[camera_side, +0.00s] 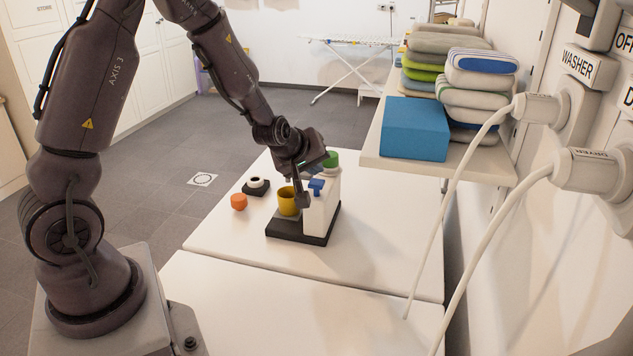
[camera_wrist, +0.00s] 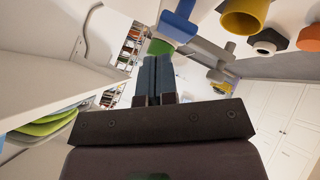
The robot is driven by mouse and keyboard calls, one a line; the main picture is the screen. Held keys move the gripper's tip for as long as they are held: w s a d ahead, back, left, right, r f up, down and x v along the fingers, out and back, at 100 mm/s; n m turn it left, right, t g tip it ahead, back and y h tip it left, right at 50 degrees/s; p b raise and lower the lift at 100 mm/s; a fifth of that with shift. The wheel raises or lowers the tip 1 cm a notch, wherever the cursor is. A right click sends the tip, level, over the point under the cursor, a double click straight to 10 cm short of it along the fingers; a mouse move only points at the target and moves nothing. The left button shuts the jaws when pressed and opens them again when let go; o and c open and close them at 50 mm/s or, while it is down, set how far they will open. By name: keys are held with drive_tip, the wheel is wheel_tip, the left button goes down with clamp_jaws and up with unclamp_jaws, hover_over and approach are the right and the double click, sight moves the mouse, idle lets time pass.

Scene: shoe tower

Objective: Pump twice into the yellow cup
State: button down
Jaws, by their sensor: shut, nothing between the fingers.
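The yellow cup (camera_side: 288,205) stands upright on the dark base of a white dispenser (camera_side: 319,212), beneath or beside its grey spout (camera_side: 302,196). A blue T-shaped handle (camera_side: 317,186) is on the dispenser, and a green part (camera_side: 332,157) shows behind its top. The cup's rim (camera_wrist: 242,22), the blue handle (camera_wrist: 178,24) and the green part (camera_wrist: 160,47) also show in the wrist view. My gripper (camera_wrist: 157,62) is shut and empty, above the dispenser, with its fingertips near the blue handle and green part. I cannot tell whether they touch.
An orange piece (camera_side: 238,202) and a black-and-white piece (camera_side: 257,186) lie left of the cup on the white table (camera_side: 375,240). A shelf at the right holds a blue box (camera_side: 415,128) and folded textiles. White cables hang beside the table. The front table area is clear.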

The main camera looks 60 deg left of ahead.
sight(314, 182)
drive_tip(key=shift+f, duration=0.15)
idle(0.3)
drive_tip(key=shift+f, duration=0.3)
drive_tip(key=shift+f, duration=0.8)
idle(0.8)
drive_tip(key=shift+r, duration=1.25)
drive_tip(key=shift+r, duration=2.5)
